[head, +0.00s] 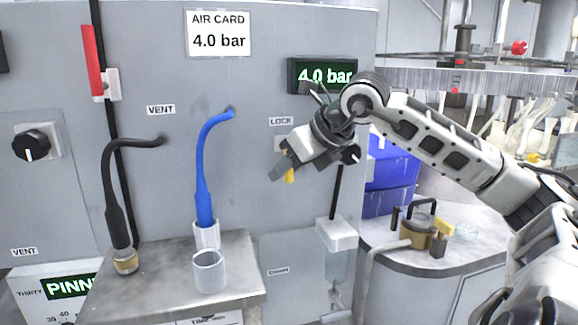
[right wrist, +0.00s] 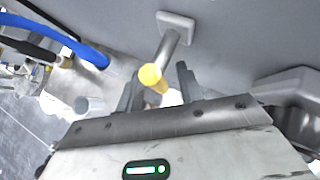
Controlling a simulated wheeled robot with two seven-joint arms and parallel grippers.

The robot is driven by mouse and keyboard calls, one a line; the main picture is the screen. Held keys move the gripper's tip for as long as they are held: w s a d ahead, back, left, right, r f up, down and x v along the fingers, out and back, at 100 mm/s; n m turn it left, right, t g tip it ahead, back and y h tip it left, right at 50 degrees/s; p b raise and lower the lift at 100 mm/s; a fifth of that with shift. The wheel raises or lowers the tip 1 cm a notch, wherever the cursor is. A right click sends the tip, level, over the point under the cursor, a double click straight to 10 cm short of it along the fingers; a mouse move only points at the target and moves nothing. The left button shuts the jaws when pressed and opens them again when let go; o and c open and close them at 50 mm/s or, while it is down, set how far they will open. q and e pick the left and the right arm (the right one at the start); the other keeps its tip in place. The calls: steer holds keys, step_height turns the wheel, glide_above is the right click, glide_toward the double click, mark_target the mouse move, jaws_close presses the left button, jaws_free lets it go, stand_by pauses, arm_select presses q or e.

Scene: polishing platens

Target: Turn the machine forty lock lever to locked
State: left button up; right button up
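The lock lever is a short metal bar with a yellow knob (right wrist: 151,76), fixed to a pale plate (right wrist: 177,22) on the grey machine panel. In the head view its yellow end (head: 290,176) shows below the LOCK label (head: 282,121), and my right gripper hides most of the bar. My right gripper (head: 283,171) is at the lever. In the right wrist view its fingers (right wrist: 160,88) stand apart, with the yellow knob between them. I cannot tell whether either finger touches the lever. My left gripper is not in view.
A display (head: 322,75) reads 4.0 bar above the lever. A red handle (head: 92,62) is at the far left. A blue hose (head: 205,180), a black hose (head: 117,215) and a grey cup (head: 209,272) are at the shelf (head: 170,275). A white box (head: 337,233) projects below right.

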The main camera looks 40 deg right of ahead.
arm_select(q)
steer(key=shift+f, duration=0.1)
arm_select(e)
steer(key=shift+s+r+b, duration=0.2)
steer(key=shift+s+b, duration=0.1)
steer(key=shift+b, duration=0.05)
arm_select(q)
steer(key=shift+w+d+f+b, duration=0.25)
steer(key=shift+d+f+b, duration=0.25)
steer(key=shift+b, duration=1.25)
arm_select(e)
steer(key=v, duration=1.5)
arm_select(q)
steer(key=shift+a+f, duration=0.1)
arm_select(e)
steer(key=shift+r, duration=0.15)
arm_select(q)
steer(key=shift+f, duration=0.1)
